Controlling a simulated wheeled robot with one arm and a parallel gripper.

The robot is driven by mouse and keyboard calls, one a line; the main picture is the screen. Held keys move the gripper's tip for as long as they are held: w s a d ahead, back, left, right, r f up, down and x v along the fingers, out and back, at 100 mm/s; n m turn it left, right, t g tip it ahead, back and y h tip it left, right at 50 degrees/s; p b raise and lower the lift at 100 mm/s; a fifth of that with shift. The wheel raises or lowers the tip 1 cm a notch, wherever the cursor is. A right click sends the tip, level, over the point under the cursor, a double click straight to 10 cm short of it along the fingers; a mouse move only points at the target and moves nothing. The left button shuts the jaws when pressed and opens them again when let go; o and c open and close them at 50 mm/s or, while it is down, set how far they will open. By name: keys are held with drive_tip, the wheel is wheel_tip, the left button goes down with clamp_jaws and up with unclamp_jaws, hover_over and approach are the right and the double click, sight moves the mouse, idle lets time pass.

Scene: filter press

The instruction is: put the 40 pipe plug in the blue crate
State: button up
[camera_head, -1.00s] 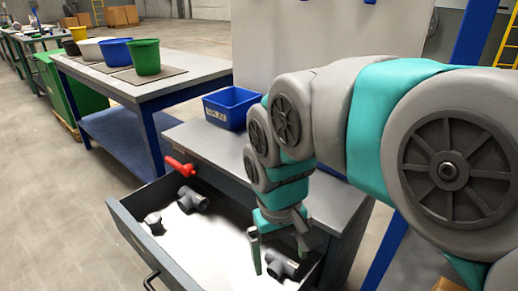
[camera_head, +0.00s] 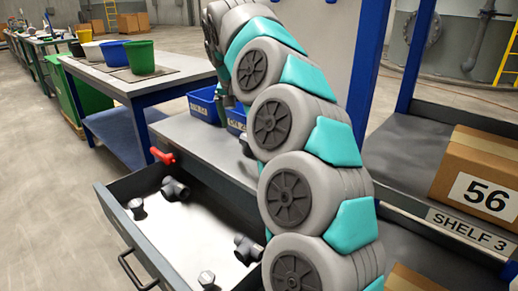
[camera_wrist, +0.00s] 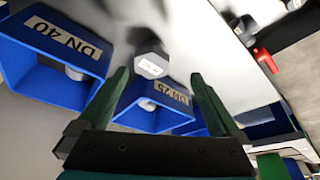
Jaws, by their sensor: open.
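My gripper (camera_wrist: 160,78) is open in the wrist view, its two green fingers spread above the bench. A grey hexagonal plug (camera_wrist: 149,66) with a pale labelled face shows between and beyond the fingertips; its label is too small to read, and I cannot tell how far it is from them. A blue crate labelled DN 40 (camera_wrist: 20,62) is at the left of the wrist view. Another blue crate with an inverted label, seemingly DN 25 (camera_wrist: 160,122), lies behind the fingers. In the head view my arm hides the gripper; blue crates (camera_head: 203,112) stand on the bench.
The open drawer (camera_head: 112,222) holds a grey plug (camera_head: 136,209), a tee (camera_head: 175,189), another tee (camera_head: 247,249) and another plug (camera_head: 206,280). Shelves with a box marked 56 (camera_head: 470,185) stand at right.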

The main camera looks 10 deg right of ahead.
sight(246, 151)
drive_tip(key=shift+m, duration=0.3)
drive_tip(key=x, duration=0.2)
drive_tip(key=d+x, duration=0.1)
drive_tip(key=x, duration=0.2)
drive_tip(key=p+x, duration=0.1)
drive_tip(key=x, duration=0.2)
drive_tip(key=shift+w+d+r, duration=0.15)
drive_tip(key=shift+w+d, duration=0.15)
drive_tip(key=shift+d, duration=0.1)
clamp_jaws()
idle(0.4)
drive_tip(key=shift+r, duration=0.1)
